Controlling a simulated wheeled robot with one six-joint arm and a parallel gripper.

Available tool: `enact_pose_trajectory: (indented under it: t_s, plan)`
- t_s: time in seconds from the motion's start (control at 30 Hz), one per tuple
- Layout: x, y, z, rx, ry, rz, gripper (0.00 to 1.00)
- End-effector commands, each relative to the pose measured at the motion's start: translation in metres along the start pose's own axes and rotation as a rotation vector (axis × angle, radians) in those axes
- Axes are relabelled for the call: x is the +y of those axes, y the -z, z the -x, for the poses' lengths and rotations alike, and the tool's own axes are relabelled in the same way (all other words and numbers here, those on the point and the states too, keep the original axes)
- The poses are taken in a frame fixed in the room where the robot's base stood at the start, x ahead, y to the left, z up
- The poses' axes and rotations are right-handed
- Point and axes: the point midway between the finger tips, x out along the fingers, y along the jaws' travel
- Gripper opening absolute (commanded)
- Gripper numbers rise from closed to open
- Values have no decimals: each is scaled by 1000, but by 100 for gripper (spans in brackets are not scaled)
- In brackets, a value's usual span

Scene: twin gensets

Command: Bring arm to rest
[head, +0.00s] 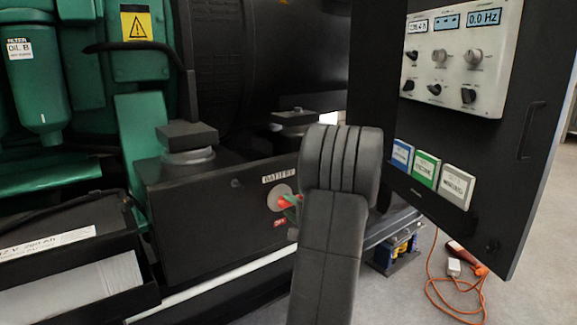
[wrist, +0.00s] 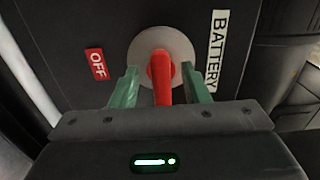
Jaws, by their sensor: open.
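My gripper (wrist: 162,88) is open in the wrist view, its two green fingers on either side of the red handle of the battery switch (wrist: 161,75). The handle lies between the fingers, and I cannot tell whether either finger touches it. The switch has a pale round plate, with a red OFF label (wrist: 97,64) and a white BATTERY label (wrist: 216,50) beside it. In the head view the switch (head: 279,196) is on the dark box front, partly hidden by my gripper's green fingers and my dark arm.
A dark control panel door (head: 535,60) with knobs and a 0.0 Hz display stands at right. The green engine with an oil filter (head: 36,85) is at left, above a battery tray (head: 75,260). An orange cable (head: 432,290) lies on the grey floor.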

Motion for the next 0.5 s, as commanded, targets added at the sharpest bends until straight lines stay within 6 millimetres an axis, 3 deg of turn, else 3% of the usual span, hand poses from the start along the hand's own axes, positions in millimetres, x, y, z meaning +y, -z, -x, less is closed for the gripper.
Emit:
enact_pose_trajectory:
  t_s: [0.17, 0.5]
  plan:
    - [0, 0, -9, -1, 1, 0, 42]
    - [0, 0, -8, 0, 0, -3, 42]
